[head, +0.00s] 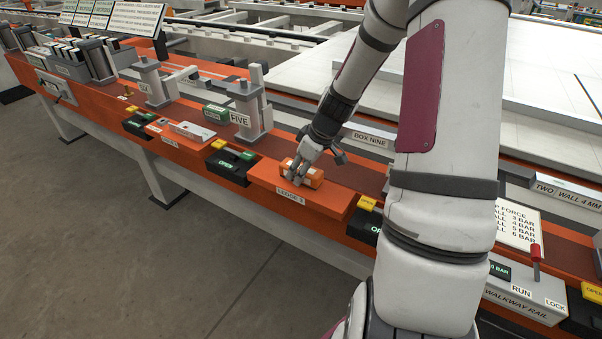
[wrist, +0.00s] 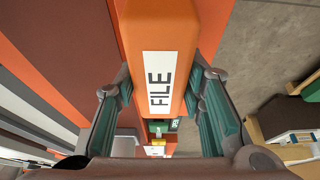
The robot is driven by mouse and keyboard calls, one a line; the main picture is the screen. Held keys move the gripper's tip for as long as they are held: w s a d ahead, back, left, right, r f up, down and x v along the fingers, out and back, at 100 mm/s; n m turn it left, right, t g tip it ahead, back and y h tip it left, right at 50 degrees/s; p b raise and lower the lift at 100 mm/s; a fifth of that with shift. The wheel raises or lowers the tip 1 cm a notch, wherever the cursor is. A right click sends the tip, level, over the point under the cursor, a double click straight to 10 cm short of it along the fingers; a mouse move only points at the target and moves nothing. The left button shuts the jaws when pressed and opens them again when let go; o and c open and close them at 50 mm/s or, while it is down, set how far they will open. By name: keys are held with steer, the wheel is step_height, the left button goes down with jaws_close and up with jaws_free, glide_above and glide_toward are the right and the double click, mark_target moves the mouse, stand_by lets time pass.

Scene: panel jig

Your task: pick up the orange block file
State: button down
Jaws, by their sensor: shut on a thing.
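The orange block file (wrist: 164,35) has a white label reading FILE and fills the middle of the wrist view. In the head view the orange block file (head: 313,177) sits at the orange ledge labelled LEDGE 3 (head: 283,192). My gripper (head: 297,170) is over it from above. In the wrist view my gripper (wrist: 163,118) has a finger on each side of the block, shut on it. Whether the block touches the ledge or is slightly raised cannot be told. My fingers hide part of the block in the head view.
A grey clamp post labelled FIVE (head: 240,119) stands left of the ledge. A black box with a green OPEN sign (head: 230,162) is left of the ledge. A yellow-topped box (head: 366,204) is at its right. The floor (head: 200,260) in front is clear.

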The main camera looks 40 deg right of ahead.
steer(key=shift+r, duration=0.1)
steer(key=shift+r, duration=0.45)
step_height(320, 180, up, 3)
steer(key=shift+s+d+r+p, duration=0.1)
steer(key=shift+s+r+p, duration=0.1)
steer(key=shift+p, duration=0.25)
steer(key=s+d+r+p, duration=0.1)
steer(key=s, duration=1.4)
steer(key=shift+s+p, duration=0.3)
steer(key=shift+p, duration=0.1)
steer(key=shift+d, duration=0.1)
